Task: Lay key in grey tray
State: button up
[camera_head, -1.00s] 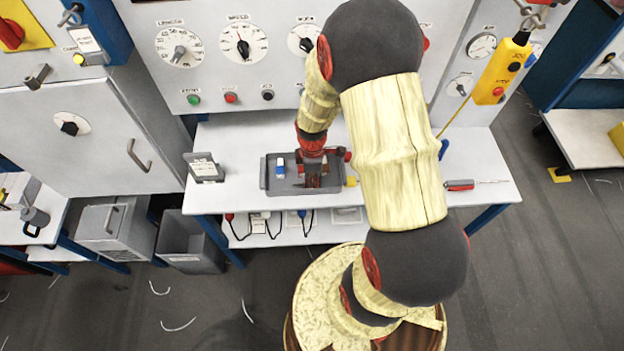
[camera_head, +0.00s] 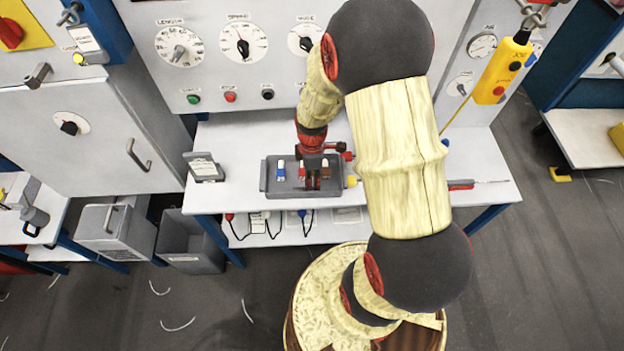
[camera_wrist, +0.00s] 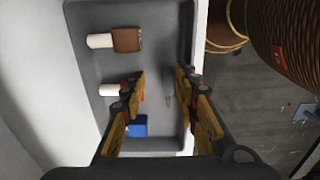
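The grey tray (camera_head: 268,186) lies on the white bench. It also fills much of the wrist view (camera_wrist: 92,18). My gripper (camera_head: 314,181) is over the tray, and its two fingers stand apart in the wrist view (camera_wrist: 165,84). A small thin grey piece (camera_wrist: 168,89) shows between the fingertips, apparently on the tray floor; it may be the key, but it is too faint to be sure. A white-and-brown piece (camera_wrist: 126,39), a white-ended piece (camera_wrist: 107,90) partly behind a finger, and a blue piece (camera_wrist: 137,126) also lie in the tray.
A small stand with a label (camera_head: 204,168) is left of the tray. A red-handled screwdriver (camera_head: 461,184) lies at the right of the bench. A yellow pendant (camera_head: 500,70) hangs at the right. The bench between tray and stand is clear.

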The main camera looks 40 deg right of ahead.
notch_tip(320, 180, up, 10)
dwell(0.4)
dwell(0.3)
jog(key=s+a+r+m+t+b, duration=0.2)
jog(key=s+a+r+m, duration=0.3)
jog(key=a+r, duration=0.2)
jog(key=s+a+r+m+t+b, duration=0.3)
jog(key=s+a+r+m, duration=0.2)
jog(key=r, duration=0.6)
jog(key=shift+s+a+r+m+t, duration=0.35)
jog(key=shift+a+m, duration=0.25)
jog(key=shift+a, duration=0.55)
